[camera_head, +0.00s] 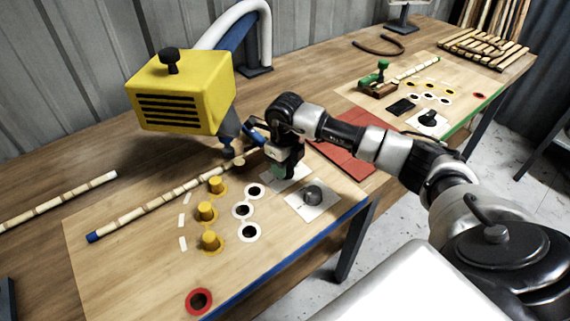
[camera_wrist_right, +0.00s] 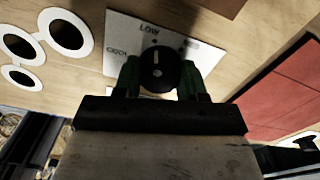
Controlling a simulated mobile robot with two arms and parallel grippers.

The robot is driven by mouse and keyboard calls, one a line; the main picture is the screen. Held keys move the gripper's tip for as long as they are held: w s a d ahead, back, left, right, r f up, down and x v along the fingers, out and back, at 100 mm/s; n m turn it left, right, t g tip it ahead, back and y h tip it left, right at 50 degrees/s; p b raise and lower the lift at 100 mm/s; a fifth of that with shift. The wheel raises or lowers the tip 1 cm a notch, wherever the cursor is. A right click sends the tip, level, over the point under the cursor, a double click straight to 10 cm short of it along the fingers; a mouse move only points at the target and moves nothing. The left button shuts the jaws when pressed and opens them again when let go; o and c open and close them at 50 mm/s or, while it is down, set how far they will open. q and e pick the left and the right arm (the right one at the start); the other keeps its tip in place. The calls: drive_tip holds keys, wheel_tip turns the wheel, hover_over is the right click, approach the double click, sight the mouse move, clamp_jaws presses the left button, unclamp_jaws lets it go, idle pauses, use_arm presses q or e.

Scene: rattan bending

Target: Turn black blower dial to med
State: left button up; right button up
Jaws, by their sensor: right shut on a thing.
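The black dial (camera_wrist_right: 158,70) sits on a white label plate (camera_wrist_right: 120,60), with "LOW" readable above it and a word that looks like "COOL" to its left. A third label at the right is too blurred to read. The dial's white mark points up, roughly toward LOW. My right gripper (camera_wrist_right: 160,78) is shut on the dial, one green finger on each side. In the head view my right gripper (camera_head: 282,172) reaches down onto this plate (camera_head: 296,182) and hides the dial. The yellow blower (camera_head: 180,95) stands behind to the left. My left gripper is out of view.
A grey knob (camera_head: 313,195) on another white plate is close at the right. Yellow pegs (camera_head: 207,211) and white-ringed holes (camera_head: 242,210) lie to the left. A segmented rattan pole (camera_head: 165,202) lies behind them. A red mat (camera_head: 345,150) is beyond the gripper.

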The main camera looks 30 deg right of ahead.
drive_tip(key=m, duration=0.5)
drive_tip(key=shift+d+r+m, duration=0.1)
drive_tip(key=shift+m, duration=0.2)
drive_tip(key=m, duration=0.5)
drive_tip(key=shift+m+p, duration=0.4)
drive_tip(key=shift+m, duration=0.3)
drive_tip(key=o, duration=0.9)
drive_tip(key=shift+o, duration=0.2)
wheel_tip(320, 180, up, 11)
drive_tip(key=b, duration=0.1)
